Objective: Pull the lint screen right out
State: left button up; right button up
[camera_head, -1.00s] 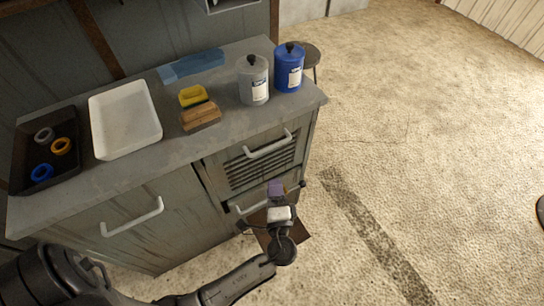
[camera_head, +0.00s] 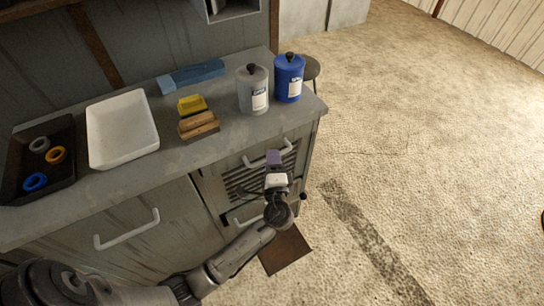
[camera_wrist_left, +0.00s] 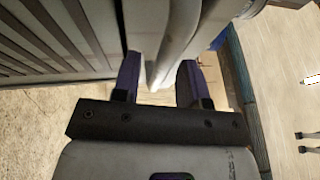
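A grey front with dark slats (camera_head: 243,181) and a pale bar handle (camera_head: 254,162) sits in the right part of the cabinet; I take it for the lint screen. My left gripper (camera_head: 274,158) is up at this handle, in front of the slats. In the left wrist view my purple fingers (camera_wrist_left: 158,85) stand apart, with the grey handle bar (camera_wrist_left: 172,40) running between them. I see some gap beside the bar, so the gripper looks open around it. The front looks closed in the cabinet. My right gripper is in neither view.
A lower front with a pale handle (camera_head: 240,219) is partly behind my left arm. A brown panel (camera_head: 285,251) lies low before the cabinet. The counter (camera_head: 180,165) holds a white tray (camera_head: 122,108), a grey canister (camera_head: 252,93) and a blue canister (camera_head: 289,80).

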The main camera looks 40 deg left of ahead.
pick_arm(q)
jog(key=shift+w+a+r, duration=0.1)
jog(key=shift+w+a, duration=0.3)
jog(key=shift+a, duration=0.05)
grip_shut()
dwell(0.4)
